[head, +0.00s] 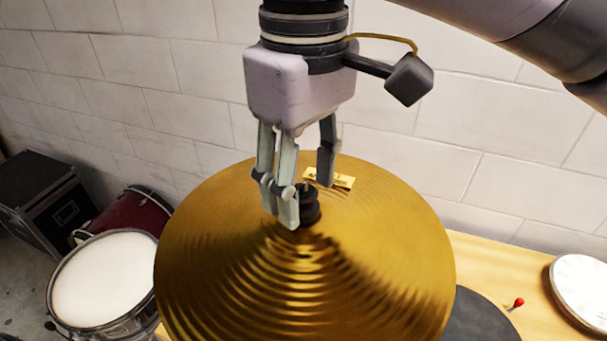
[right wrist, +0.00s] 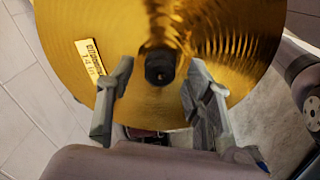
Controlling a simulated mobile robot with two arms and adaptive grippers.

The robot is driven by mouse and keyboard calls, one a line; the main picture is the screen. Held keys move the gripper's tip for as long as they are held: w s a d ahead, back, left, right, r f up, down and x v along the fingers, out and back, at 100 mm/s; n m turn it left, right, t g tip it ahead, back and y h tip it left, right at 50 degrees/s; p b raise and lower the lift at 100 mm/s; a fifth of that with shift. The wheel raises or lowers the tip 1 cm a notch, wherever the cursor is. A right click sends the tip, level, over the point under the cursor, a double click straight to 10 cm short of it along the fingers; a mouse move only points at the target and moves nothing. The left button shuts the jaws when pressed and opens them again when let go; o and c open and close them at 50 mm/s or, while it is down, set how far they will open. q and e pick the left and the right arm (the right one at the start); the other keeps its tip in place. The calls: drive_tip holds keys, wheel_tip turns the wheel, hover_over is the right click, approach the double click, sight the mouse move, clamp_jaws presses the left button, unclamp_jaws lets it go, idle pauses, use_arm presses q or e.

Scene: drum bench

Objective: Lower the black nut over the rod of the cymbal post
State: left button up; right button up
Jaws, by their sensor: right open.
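The black nut (head: 308,209) sits upright at the centre of the gold cymbal (head: 395,260). It also shows in the right wrist view (right wrist: 159,67) as a dark round piece. The rod of the cymbal post is hidden or too small to make out. My right gripper (head: 306,194) points down over the cymbal's centre. Its fingers are open, one on each side of the nut. In the right wrist view, gaps show between the nut and both fingers (right wrist: 158,82). My left gripper is not in view.
A yellow label (head: 330,178) is on the cymbal behind the gripper. A white-topped drum (head: 104,275), a red drum (head: 138,212) and a black case (head: 42,200) stand at left. A wooden bench (head: 500,268) with a dark round pad (head: 482,318) and white disc (head: 582,285) lies at right.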

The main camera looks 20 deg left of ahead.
drive_tip(key=shift+r, duration=0.1)
wheel_tip(320, 180, up, 12)
drive_tip(key=shift+f, duration=0.1)
idle(0.5)
idle(1.3)
